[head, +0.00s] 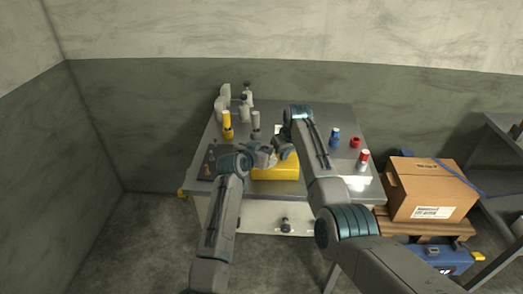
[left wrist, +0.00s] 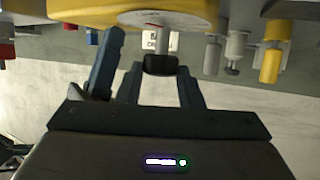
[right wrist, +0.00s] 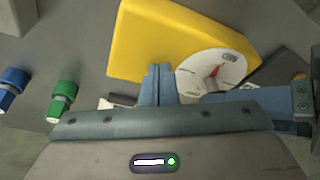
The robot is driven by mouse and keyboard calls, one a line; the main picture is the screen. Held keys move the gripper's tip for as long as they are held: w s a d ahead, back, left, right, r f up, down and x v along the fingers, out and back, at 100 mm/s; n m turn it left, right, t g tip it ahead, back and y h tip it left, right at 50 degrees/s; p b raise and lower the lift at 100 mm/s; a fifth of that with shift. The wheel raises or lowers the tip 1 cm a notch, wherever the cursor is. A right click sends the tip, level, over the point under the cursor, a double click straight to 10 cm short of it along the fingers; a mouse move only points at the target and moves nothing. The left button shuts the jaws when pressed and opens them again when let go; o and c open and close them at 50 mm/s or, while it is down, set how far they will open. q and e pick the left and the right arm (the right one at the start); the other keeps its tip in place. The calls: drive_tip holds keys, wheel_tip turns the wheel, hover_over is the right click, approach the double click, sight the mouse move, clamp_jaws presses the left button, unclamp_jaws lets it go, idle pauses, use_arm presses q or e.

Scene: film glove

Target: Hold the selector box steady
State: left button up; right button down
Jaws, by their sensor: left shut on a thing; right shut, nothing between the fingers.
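The yellow selector box (head: 275,172) sits at the front middle of the grey table. Its white dial with a red pointer (right wrist: 212,75) shows in the right wrist view. My left gripper (left wrist: 160,78) is shut on a black knob (left wrist: 160,62) at the end of a pale shaft by the yellow box. My right gripper (right wrist: 160,72) is shut and empty, its fingertips in front of the box edge beside the dial. I cannot tell whether they touch it. In the head view my forearms and grippers partly hide the box's back.
A yellow bottle (head: 227,127) and several grey containers stand at the table's back left. A cardboard box (head: 428,190) is beyond the table's right edge.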

use_arm(q)
drive_tip(key=shift+d+f, duration=0.1)
drive_tip(key=shift+f, duration=0.05)
drive_tip(key=o, duration=1)
drive_tip(key=shift+c, duration=0.2)
drive_tip(key=shift+h, duration=0.3)
